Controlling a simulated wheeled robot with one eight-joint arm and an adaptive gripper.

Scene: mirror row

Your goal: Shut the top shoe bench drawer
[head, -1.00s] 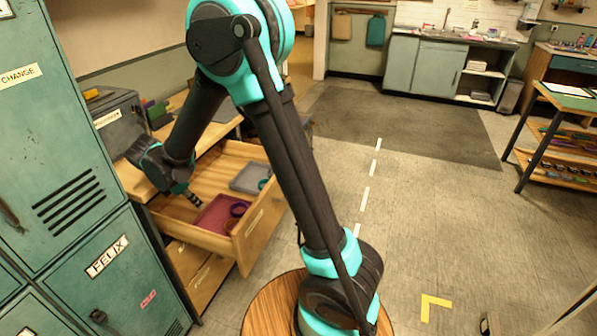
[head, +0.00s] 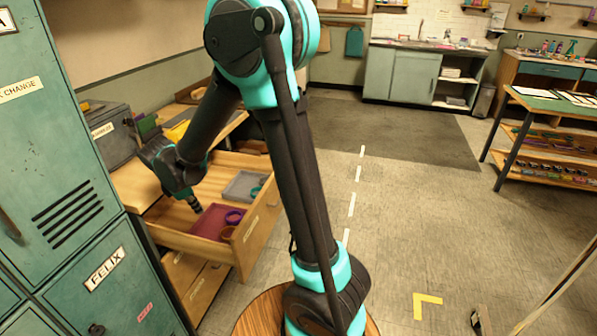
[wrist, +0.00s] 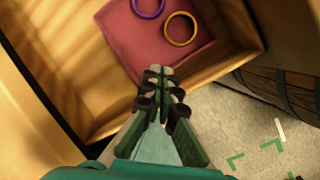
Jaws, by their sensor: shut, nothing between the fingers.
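The top shoe bench drawer (head: 203,244) stands pulled far out from the wooden bench in the head view. It holds a red cloth or tray (head: 212,222) with two rings and a grey tray (head: 243,186). My gripper (head: 196,206) points down over the drawer's near part. In the wrist view my gripper (wrist: 160,78) is shut and empty, with its tips in front of the red piece (wrist: 150,45), a purple ring (wrist: 148,6) and a yellow ring (wrist: 181,28). I cannot tell whether it touches the drawer.
Green lockers (head: 75,200) stand close at the left. A lower drawer (head: 200,285) below also sticks out a little. A grey box (head: 108,130) sits on the bench top. Open floor (head: 420,220) lies to the right, with a shelved table (head: 545,140) beyond.

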